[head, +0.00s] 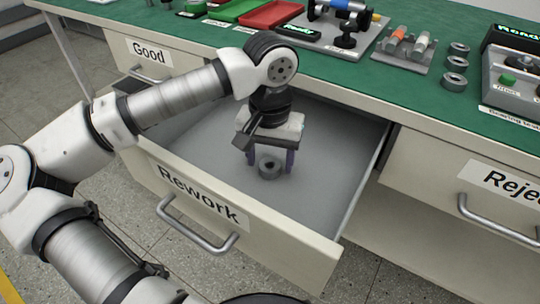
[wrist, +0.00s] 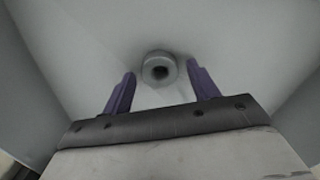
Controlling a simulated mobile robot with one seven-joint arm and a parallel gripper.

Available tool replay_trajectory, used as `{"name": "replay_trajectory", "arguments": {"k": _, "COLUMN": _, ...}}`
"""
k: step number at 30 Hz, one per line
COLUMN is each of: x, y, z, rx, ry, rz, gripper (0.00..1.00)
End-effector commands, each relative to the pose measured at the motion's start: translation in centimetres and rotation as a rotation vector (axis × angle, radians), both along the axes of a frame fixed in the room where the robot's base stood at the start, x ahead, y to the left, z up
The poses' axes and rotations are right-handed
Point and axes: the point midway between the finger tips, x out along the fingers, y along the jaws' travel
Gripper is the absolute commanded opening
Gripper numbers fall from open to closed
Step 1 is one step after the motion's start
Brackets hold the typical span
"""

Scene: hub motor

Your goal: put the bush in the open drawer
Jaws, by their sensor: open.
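A grey ring-shaped bush (head: 270,167) is inside the open drawer labelled Rework (head: 200,194). It seems to rest on the drawer floor. My gripper (head: 270,163) is inside the drawer, pointing down, with its purple fingers apart. In the head view the bush shows between and just below the fingertips. In the wrist view the bush (wrist: 159,67) lies ahead of the open fingers (wrist: 160,80), with clear gaps on both sides. The gripper holds nothing.
The green bench top (head: 400,95) is above the drawer. Several similar rings (head: 455,82) stand at its right, beside a rack of coloured parts (head: 405,48). The drawers labelled Good (head: 150,52) and Reject (head: 480,180) flank the Rework drawer. The drawer's floor around the bush is clear.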

Motion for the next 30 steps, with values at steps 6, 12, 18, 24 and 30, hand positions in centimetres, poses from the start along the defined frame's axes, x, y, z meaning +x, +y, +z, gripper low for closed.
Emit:
{"name": "replay_trajectory", "arguments": {"k": 6, "x": 0.1, "y": 0.0, "z": 4.7, "rx": 0.000, "ry": -0.004, "rz": 0.001, "gripper": 0.60}}
{"name": "replay_trajectory", "arguments": {"k": 12, "x": 0.1, "y": 0.0, "z": 8.9, "rx": 0.000, "ry": -0.003, "rz": 0.000, "gripper": 0.60}}
{"name": "replay_trajectory", "arguments": {"k": 18, "x": 0.1, "y": 0.0, "z": 11.3, "rx": 0.000, "ry": -0.002, "rz": 0.000, "gripper": 0.60}}
{"name": "replay_trajectory", "arguments": {"k": 24, "x": 0.0, "y": 0.0, "z": 11.9, "rx": 0.000, "ry": -0.001, "rz": 0.000, "gripper": 0.60}}
{"name": "replay_trajectory", "arguments": {"k": 30, "x": 0.0, "y": 0.0, "z": 11.9, "rx": 0.000, "ry": -0.001, "rz": 0.000, "gripper": 0.60}}
